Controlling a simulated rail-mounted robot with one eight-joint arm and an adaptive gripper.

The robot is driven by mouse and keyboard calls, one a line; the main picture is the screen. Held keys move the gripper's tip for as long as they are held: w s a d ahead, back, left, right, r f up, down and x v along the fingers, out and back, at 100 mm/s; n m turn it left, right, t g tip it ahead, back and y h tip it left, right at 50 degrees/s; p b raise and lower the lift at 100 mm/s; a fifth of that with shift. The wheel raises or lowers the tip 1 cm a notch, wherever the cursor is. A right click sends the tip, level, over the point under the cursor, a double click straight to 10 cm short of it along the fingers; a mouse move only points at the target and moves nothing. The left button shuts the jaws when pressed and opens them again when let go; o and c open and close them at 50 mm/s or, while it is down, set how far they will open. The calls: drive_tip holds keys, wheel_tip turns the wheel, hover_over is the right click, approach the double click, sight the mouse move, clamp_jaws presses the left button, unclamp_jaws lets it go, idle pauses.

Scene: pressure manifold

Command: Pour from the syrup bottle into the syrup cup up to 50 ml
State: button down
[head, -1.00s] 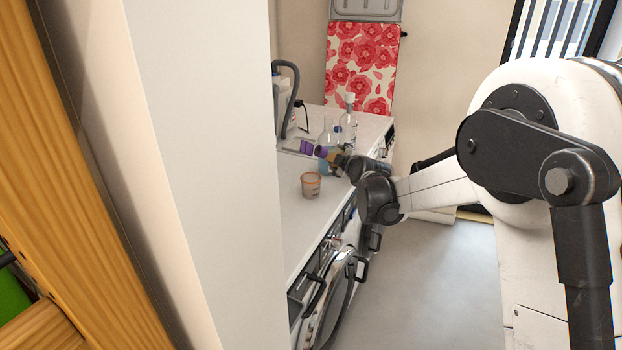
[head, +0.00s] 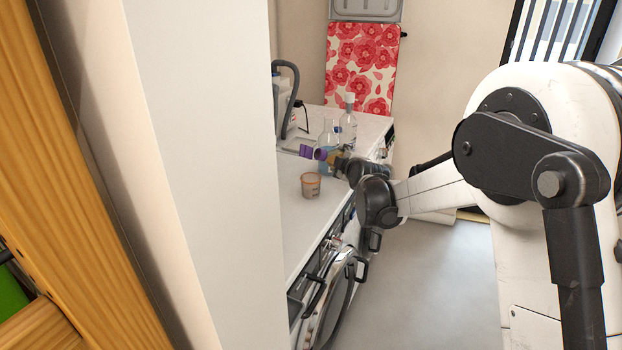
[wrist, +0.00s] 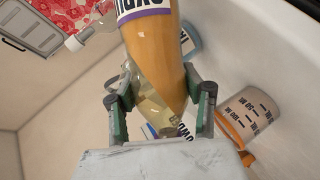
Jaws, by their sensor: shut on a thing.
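The syrup bottle (wrist: 158,45) has amber contents and a white label with dark letters and a purple stripe. My gripper (wrist: 160,108) is shut on it, with one finger on each side. In the head view my gripper (head: 341,160) holds the bottle tilted far over above the counter, its purple end (head: 306,151) towards the left. The syrup cup (head: 311,185) stands on the counter, nearer the camera and below the bottle. In the wrist view the cup (wrist: 252,112) shows dark marks and an orange band. I cannot tell its fill level or see any stream.
A flask with blue liquid (head: 326,140) and a clear bottle with a white cap (head: 349,119) stand behind my gripper on the counter (head: 297,225). A device with a dark hose (head: 294,90) stands at the back left. The counter around the cup looks clear.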

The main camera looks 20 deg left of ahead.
drive_tip(key=shift+w+d+f+n+t+b, duration=0.1)
drive_tip(key=shift+f+n+t+b, duration=0.3)
drive_tip(key=shift+f+n, duration=0.3)
idle(1.8)
drive_tip(key=shift+s+a+n+t+b, duration=0.2)
drive_tip(key=shift+s+n+t+b, duration=0.1)
drive_tip(key=shift+n+b, duration=0.3)
idle(3.0)
